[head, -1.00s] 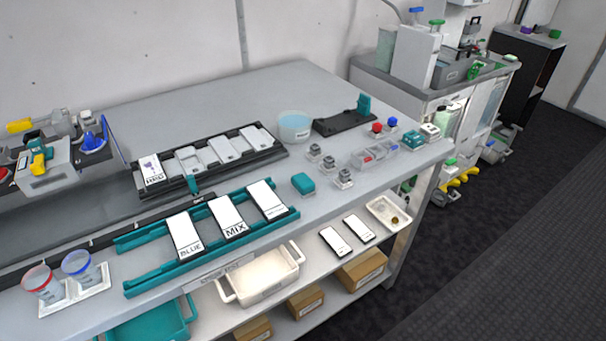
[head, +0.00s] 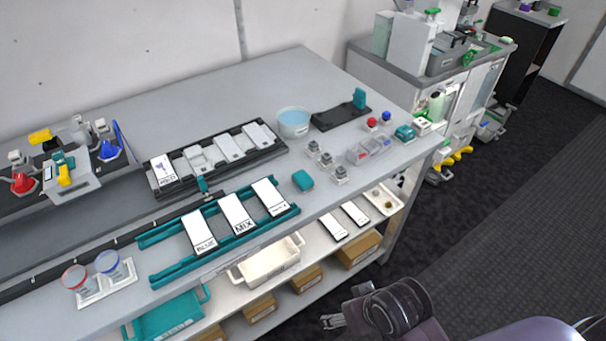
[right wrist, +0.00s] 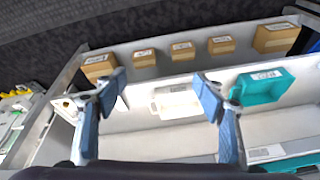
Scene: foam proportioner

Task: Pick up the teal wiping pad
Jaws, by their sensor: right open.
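The teal wiping pad (head: 303,180) appears to be the small rounded teal block lying on the grey bench top, near its front edge. It sits just right of the teal rack (head: 290,211) with white labelled cards. My right gripper (head: 330,321) is low at the bottom of the head view, in front of the bench and below its top, well apart from the pad. In the right wrist view the right gripper (right wrist: 160,95) is open and empty, facing the lower shelf. The pad does not show in that view. My left gripper is not in view.
Small grey-capped jars (head: 340,175) and a clear divided box (head: 370,151) stand right of the pad. A bowl of blue liquid (head: 293,122) is behind it. The shelf below holds a white tray (right wrist: 175,102), a teal tray (right wrist: 262,86) and several cardboard boxes (right wrist: 182,50).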

